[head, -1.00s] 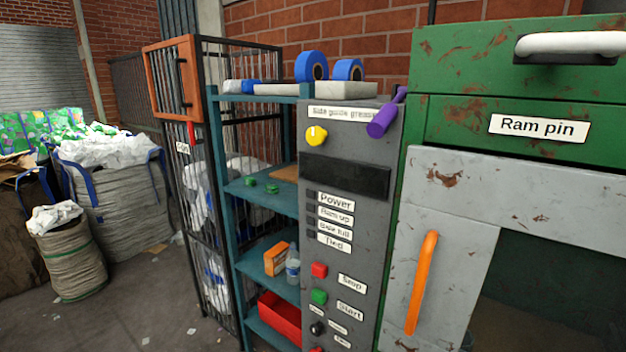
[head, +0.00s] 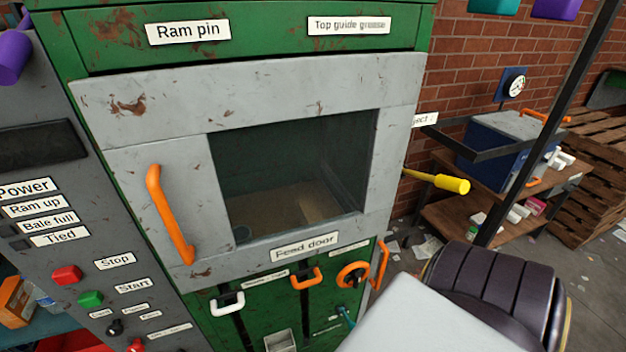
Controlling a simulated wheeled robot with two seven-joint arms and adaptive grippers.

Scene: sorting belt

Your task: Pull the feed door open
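The feed door (head: 165,165) is a scuffed grey panel on the front of a green machine, in the middle of the head view. It looks shut against the machine front. A dark window or opening (head: 290,165) in it shows the chamber inside. An upright orange handle (head: 170,215) is on its left part, with nothing touching it. A "Feed door" label (head: 305,247) is on its lower edge. Neither gripper is in view; only a part of my arm shows at the bottom right, in front of the machine's lower right corner.
A grey control panel (head: 60,130) with red and green buttons stands left of the door. Below the door are white (head: 227,305) and orange (head: 305,279) handles and an orange knob (head: 352,275). A yellow-ended lever (head: 452,184) sticks out right. Farther right is a workbench (head: 545,190).

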